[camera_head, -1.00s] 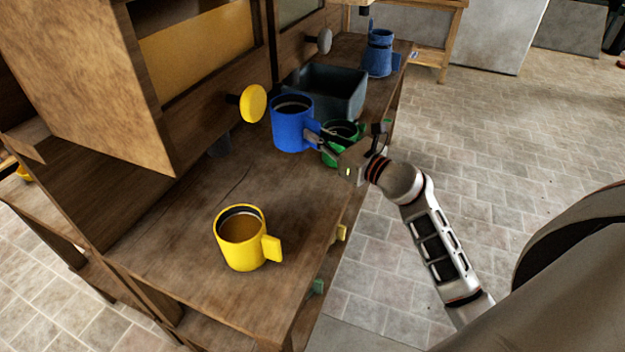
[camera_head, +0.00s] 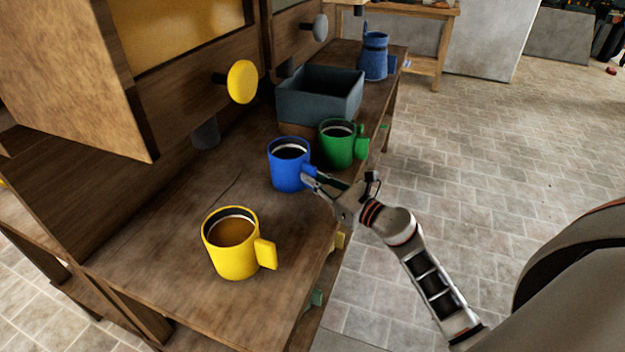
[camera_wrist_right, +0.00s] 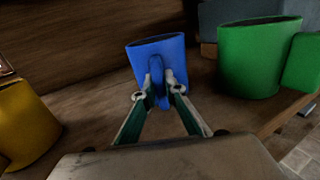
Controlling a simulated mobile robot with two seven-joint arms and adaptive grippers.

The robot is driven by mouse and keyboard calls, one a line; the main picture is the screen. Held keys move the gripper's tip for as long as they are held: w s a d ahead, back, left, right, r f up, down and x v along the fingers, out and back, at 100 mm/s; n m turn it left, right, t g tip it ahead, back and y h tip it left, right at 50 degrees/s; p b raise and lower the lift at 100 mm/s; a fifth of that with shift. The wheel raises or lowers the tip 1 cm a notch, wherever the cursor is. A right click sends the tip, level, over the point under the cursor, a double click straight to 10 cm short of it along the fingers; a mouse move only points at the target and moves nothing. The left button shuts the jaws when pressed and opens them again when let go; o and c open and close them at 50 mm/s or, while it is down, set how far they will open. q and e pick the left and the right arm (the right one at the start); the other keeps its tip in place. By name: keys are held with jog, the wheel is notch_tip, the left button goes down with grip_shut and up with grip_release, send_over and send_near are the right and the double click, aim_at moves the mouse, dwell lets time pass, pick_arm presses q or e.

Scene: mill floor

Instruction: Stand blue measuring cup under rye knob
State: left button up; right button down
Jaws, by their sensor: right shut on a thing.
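The blue measuring cup (camera_head: 285,178) is upright over the counter between the yellow and green cups. My right gripper (camera_head: 316,182) is shut on its handle; the fingers pinch the blue handle in the right wrist view (camera_wrist_right: 160,84). I cannot tell whether the cup's base touches the counter. A yellow round knob (camera_head: 242,82) is on the cabinet front, up and left of the cup, with a dark spout (camera_head: 206,133) below it. A grey knob (camera_head: 320,27) is farther back. No label shows which knob is rye. My left gripper is out of view.
A yellow cup (camera_head: 231,250) with brown contents stands nearer on the counter (camera_head: 165,240). A green cup (camera_head: 336,148) stands close behind the blue one, with a dark bin (camera_head: 310,103) beyond. A blue jug (camera_head: 374,60) is at the far end. The counter under the yellow knob's spout is clear.

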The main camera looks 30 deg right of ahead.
jog(key=shift+r, duration=0.2)
jog(key=shift+f, duration=0.35)
jog(key=c, duration=2.1)
grip_release()
jog(key=shift+r, duration=0.1)
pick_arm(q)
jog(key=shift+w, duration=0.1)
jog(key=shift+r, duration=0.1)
pick_arm(e)
jog(key=shift+r, duration=0.3)
pick_arm(q)
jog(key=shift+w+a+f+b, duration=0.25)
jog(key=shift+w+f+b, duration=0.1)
jog(key=shift+b, duration=0.4)
pick_arm(e)
jog(key=v, duration=1.2)
